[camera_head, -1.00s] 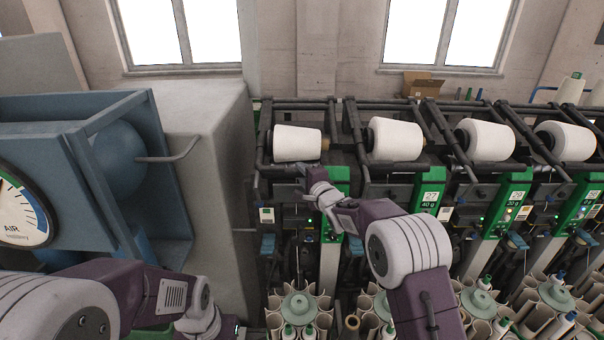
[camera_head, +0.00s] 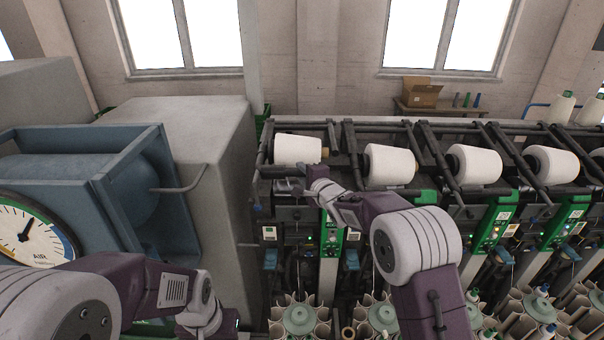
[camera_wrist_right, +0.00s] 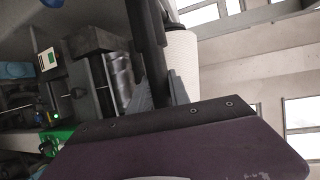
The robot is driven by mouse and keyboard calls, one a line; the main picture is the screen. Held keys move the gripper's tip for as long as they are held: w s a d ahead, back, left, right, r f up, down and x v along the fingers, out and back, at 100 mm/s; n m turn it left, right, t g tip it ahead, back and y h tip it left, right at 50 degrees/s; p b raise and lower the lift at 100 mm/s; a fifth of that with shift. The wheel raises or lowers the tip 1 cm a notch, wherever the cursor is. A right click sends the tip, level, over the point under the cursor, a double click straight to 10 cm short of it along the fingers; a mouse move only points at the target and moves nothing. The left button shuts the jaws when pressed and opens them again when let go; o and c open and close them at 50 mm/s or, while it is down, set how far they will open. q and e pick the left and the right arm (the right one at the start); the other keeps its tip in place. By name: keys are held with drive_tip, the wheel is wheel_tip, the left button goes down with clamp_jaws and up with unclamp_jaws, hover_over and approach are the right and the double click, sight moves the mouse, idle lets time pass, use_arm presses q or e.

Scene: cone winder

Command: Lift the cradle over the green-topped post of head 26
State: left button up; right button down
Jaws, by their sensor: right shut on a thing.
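Head 26 is the leftmost winding head, with a white cone (camera_head: 296,150) held in its dark cradle. Its green-topped post (camera_head: 332,238) stands below, its top partly behind my right wrist. My right gripper (camera_head: 292,180) is at the front of this head, just below the cone and above the post. In the right wrist view, my fingers (camera_wrist_right: 158,96) are shut on a dark bar of the cradle (camera_wrist_right: 150,45). The white cone (camera_wrist_right: 183,60) is beside it, and green of the post (camera_wrist_right: 57,138) shows at lower left.
Further heads with white cones (camera_head: 390,165) and green posts (camera_head: 495,225) run to the right. A grey cabinet (camera_head: 215,190) and a blue frame with an air gauge (camera_head: 38,235) stand at the left. Bobbin magazines (camera_head: 300,315) are below.

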drive_tip(key=c, duration=1.5)
unclamp_jaws()
drive_tip(key=shift+f, duration=0.25)
drive_tip(key=shift+o, duration=1.3)
drive_tip(key=shift+w+d, duration=0.1)
drive_tip(key=shift+d, duration=0.05)
drive_tip(key=b+v, duration=0.3)
drive_tip(key=v, duration=0.6)
drive_tip(key=shift+f, duration=0.1)
